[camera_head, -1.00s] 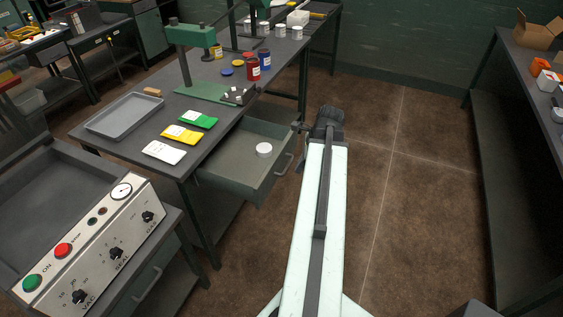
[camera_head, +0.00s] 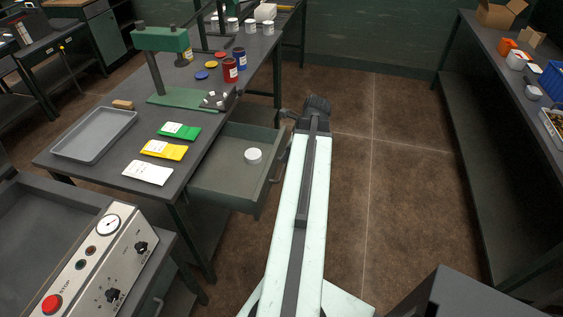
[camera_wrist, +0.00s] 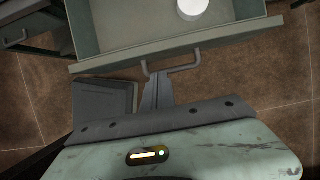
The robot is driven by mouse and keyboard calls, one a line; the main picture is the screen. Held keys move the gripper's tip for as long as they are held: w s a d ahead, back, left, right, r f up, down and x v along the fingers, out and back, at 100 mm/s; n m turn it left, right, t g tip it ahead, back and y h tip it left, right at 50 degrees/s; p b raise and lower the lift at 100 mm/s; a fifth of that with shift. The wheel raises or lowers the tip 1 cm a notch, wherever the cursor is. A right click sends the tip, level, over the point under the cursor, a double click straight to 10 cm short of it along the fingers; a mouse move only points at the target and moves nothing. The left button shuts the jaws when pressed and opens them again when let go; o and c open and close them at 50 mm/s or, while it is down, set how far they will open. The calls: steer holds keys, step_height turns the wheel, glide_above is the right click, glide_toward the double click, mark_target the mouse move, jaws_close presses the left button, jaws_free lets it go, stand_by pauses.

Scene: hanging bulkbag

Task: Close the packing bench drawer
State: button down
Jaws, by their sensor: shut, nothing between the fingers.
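The packing bench drawer (camera_head: 230,172) is pulled out under the bench top, and a white round tub (camera_head: 253,156) lies inside. In the wrist view, the drawer front (camera_wrist: 225,36) crosses the top, with its bar handle (camera_wrist: 185,67) below and the tub (camera_wrist: 192,8) behind it. My gripper (camera_wrist: 153,76) is shut and empty, its tips at the left part of the handle; I cannot tell whether they touch.
The packing bench (camera_head: 95,172) holds a grey tray (camera_head: 97,150), several coloured packets, a green press (camera_head: 178,97) and jars. A control panel (camera_head: 105,250) stands at the lower left. Another bench (camera_head: 478,45) runs along the right. The brown floor between is clear.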

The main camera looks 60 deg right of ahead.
steer(key=b, duration=0.7)
glide_above(272, 177)
steer(key=s, duration=0.3)
step_height(272, 177, down, 8)
steer(key=shift+w+d+f+b, duration=0.2)
steer(key=shift+w+d+b, duration=0.1)
steer(key=shift+w+d, duration=0.05)
steer(key=shift+w, duration=0.1)
